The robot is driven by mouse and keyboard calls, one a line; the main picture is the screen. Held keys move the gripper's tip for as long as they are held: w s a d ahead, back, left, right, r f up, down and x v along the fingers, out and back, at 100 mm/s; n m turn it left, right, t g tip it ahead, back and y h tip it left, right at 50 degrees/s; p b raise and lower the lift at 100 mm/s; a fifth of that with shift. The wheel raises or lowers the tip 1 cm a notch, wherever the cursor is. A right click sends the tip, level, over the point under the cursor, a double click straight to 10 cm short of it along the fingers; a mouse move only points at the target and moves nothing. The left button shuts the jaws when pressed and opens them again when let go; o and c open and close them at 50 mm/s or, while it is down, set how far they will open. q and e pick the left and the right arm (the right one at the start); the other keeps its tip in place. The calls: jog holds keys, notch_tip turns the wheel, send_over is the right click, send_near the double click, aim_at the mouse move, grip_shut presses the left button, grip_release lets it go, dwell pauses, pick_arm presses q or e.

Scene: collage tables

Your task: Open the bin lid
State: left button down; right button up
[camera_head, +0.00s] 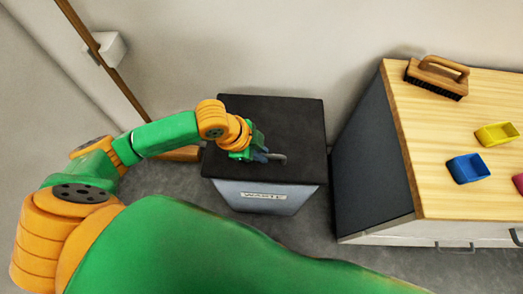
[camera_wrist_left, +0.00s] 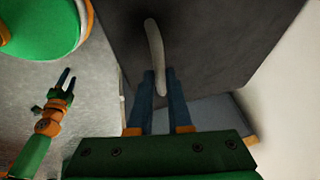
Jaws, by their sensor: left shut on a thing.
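The waste bin (camera_head: 262,199) is a grey box with a label on its front, standing on the floor. Its dark lid (camera_head: 290,112) lies over the top, and I see no clear gap under it. A curved grey handle (camera_head: 279,158) rises from the lid; it also shows in the left wrist view (camera_wrist_left: 153,45). My left gripper (camera_head: 264,156) is shut on the handle, with its blue fingers on either side of the handle's end in the wrist view (camera_wrist_left: 162,82).
A wooden-topped cabinet (camera_head: 440,130) stands right of the bin, with a brush (camera_head: 437,78), a blue scoop (camera_head: 468,168) and a yellow scoop (camera_head: 497,134) on it. A broom (camera_head: 105,55) leans at the wall behind my left arm. A narrow floor gap separates bin and cabinet.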

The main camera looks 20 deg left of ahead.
jog(key=shift+s, duration=0.15)
jog(key=shift+w, duration=0.25)
jog(key=shift+w, duration=0.3)
jog(key=shift+s, duration=0.1)
